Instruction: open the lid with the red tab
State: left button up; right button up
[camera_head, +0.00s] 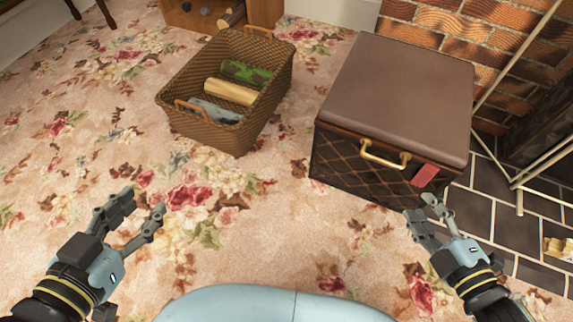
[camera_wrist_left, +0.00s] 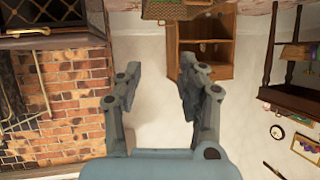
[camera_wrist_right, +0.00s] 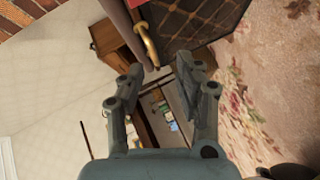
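A dark box (camera_head: 345,165) with a brown padded lid (camera_head: 400,85) stands on the carpet at the right in the head view, its lid closed. A red tab (camera_head: 426,175) hangs from the lid's front edge near the right corner. A brass handle (camera_head: 384,157) is on the front. My right gripper (camera_head: 428,220) is open and empty, just in front of and below the red tab, apart from it. In the right wrist view the brass handle (camera_wrist_right: 147,42) shows beyond the fingers. My left gripper (camera_head: 140,215) is open and empty over the carpet, well left of the box.
A wicker basket (camera_head: 185,125) with a log and other items stands left of the box. A brick fireplace (camera_head: 490,45) and thin brass rods (camera_head: 519,190) are close on the box's right. The carpet in front is clear.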

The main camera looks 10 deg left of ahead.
aim_at(386, 165)
jog(key=w+a+n+y+b, duration=0.1)
jog(key=w+a+b, duration=0.1)
jog(key=w, duration=0.1)
jog(key=w+a+f+n+b, duration=0.1)
jog(key=w+a+b, duration=0.1)
jog(key=w, duration=0.2)
jog(key=w+a+n+y+b, duration=0.1)
jog(key=w+a+b, duration=0.1)
jog(key=w+a, duration=0.1)
jog(key=shift+w+a+f+n+t+y, duration=0.1)
jog(key=shift+w+f+n+t+y, duration=0.1)
jog(key=shift+w+n+t+y, duration=0.15)
jog(key=shift+w+a, duration=0.1)
jog(key=shift+w, duration=0.15)
pick_arm(q)
jog(key=w+d+r+m+t+h, duration=0.1)
jog(key=r+t, duration=0.3)
jog(key=r, duration=0.4)
jog(key=w+d+r+m+t+h, duration=0.1)
jog(key=w+r+t, duration=0.3)
jog(key=r, duration=0.5)
jog(key=w+d+r+m+t+h, duration=0.1)
jog(key=w+d+r+t+h, duration=0.1)
jog(key=r, duration=0.6)
jog(key=shift+w+d+r+t+h, duration=0.15)
jog(key=shift+w+r+t+h, duration=0.15)
jog(key=shift+w+t+h, duration=0.55)
